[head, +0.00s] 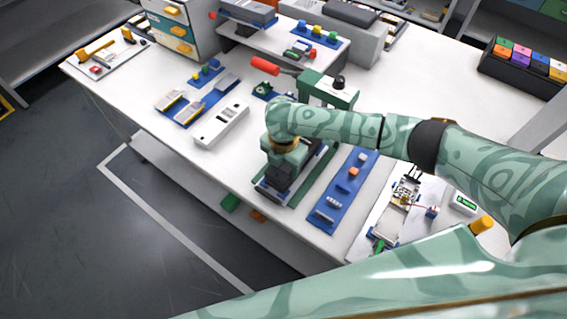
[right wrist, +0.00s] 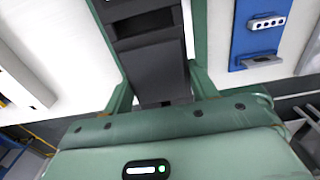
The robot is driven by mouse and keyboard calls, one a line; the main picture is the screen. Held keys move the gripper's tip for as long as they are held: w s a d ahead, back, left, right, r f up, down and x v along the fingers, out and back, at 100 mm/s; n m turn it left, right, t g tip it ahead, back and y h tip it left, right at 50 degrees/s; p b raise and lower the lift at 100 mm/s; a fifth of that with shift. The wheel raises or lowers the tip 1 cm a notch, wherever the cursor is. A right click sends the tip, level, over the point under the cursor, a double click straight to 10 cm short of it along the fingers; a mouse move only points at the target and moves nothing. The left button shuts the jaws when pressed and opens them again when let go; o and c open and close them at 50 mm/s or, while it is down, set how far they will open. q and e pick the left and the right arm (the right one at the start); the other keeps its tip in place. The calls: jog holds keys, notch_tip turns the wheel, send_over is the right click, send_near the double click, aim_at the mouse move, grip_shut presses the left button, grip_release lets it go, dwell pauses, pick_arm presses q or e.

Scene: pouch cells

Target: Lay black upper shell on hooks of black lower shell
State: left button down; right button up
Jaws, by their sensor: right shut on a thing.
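My right gripper (head: 281,172) reaches down over the dark assembly spot at the front middle of the bench. It is shut on a black shell piece, taken as the black upper shell (right wrist: 155,62), which lies between the green fingers in the right wrist view. In the head view a dark block (head: 279,178) shows below the wrist. The black lower shell cannot be told apart from the held piece, and the hooks are hidden. I cannot tell whether the two shells touch. My left gripper is not in view.
A blue tray (head: 335,205) with small parts lies just right; it also shows in the right wrist view (right wrist: 243,35). A white slotted box (head: 221,125) stands to the left. A green press with a red handle (head: 264,66) stands behind. The bench's front edge is close.

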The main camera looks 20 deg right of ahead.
jog(key=shift+f, duration=0.55)
jog(key=o, duration=1.1)
jog(key=shift+c, duration=0.2)
jog(key=shift+r, duration=0.1)
notch_tip(320, 180, up, 16)
jog(key=p, duration=0.5)
